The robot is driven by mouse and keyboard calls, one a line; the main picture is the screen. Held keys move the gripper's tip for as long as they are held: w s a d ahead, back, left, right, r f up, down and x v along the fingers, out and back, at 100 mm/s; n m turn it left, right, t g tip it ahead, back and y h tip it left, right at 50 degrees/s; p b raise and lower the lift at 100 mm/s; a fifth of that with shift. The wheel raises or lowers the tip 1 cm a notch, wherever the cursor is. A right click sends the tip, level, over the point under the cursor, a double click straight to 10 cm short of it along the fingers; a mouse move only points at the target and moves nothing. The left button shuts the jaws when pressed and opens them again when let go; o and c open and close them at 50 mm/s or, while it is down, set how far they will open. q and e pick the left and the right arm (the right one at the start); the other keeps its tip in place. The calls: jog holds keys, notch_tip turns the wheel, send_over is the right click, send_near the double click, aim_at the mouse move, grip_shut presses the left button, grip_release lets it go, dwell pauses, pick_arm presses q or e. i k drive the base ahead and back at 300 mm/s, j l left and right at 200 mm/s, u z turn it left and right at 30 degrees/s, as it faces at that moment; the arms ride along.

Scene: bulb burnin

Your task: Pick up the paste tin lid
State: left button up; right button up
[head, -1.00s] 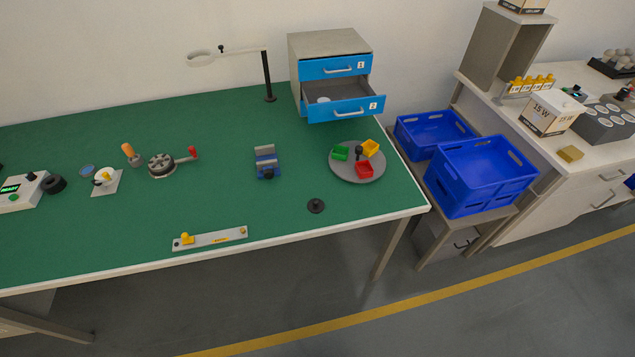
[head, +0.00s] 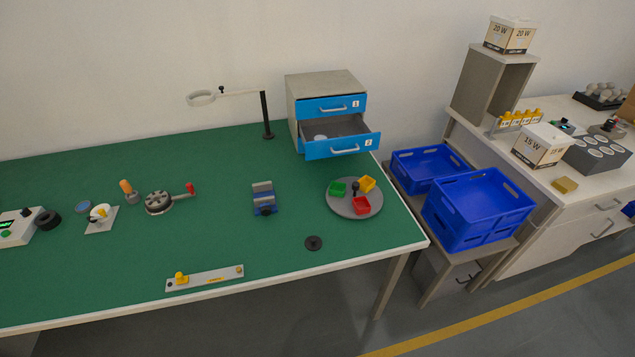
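No lid is plainly marked as the paste tin lid. A black disc with a small raised knob (head: 313,243) lies flat on the green table near its front edge; it looks lid-like, but I cannot tell if it is the lid. A small flat blue disc (head: 83,207) lies at the left of the table. A pale round thing (head: 320,138) sits inside the open lower drawer (head: 340,146), partly hidden by the drawer front. Neither of my grippers is in view.
A grey round tray (head: 343,207) with red, green and yellow bins stands at the table's right. A blue vise (head: 264,198), a lamp (head: 267,115) and a ruler-like bar (head: 204,278) are also on the table. Blue crates (head: 475,210) stand beyond its right edge.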

aim_at(312, 243)
jog(key=j+z, duration=0.25)
jog(key=z, duration=0.2)
jog(key=j+z, duration=0.2)
jog(key=z, duration=0.25)
jog(key=k+j+z, duration=0.15)
jog(key=z, duration=0.3)
